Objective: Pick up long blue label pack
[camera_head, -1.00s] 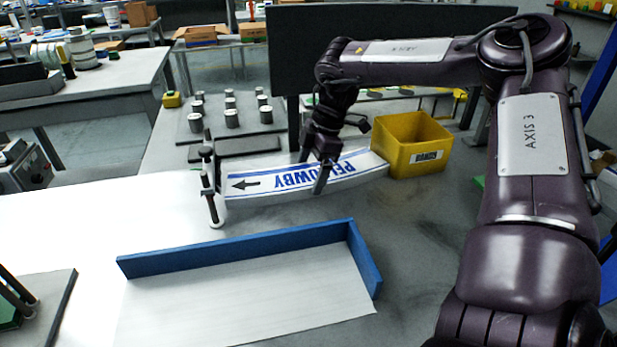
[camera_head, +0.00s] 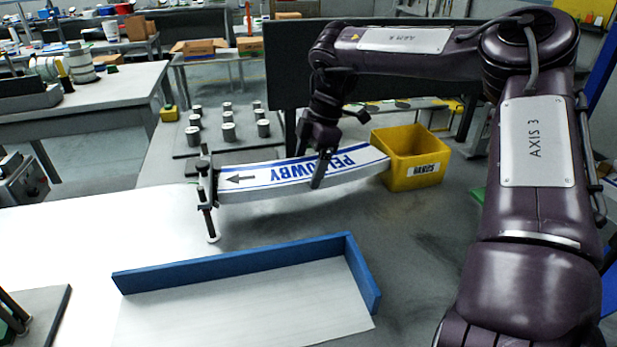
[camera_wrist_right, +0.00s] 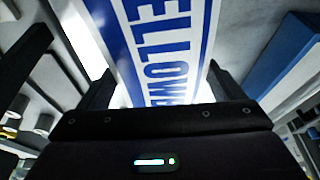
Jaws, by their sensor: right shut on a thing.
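The long label pack (camera_head: 262,176) is a white strip with blue lines, blue lettering and a black arrow. It is slightly bowed, with its right end near the yellow bin. My right gripper (camera_head: 318,180) is shut on it around the middle, one finger across its near side. In the right wrist view the pack (camera_wrist_right: 168,50) runs between the two fingers (camera_wrist_right: 155,88). The pack's left end is at a dark upright post (camera_head: 207,210); I cannot tell whether they touch. My left gripper is not in view.
A yellow bin (camera_head: 418,181) stands just right of the pack. A blue-walled corner guide (camera_head: 235,264) lies on the table in front, around a white surface. Several metal cylinders (camera_head: 228,132) stand behind left. A dark panel (camera_head: 285,70) rises behind the gripper.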

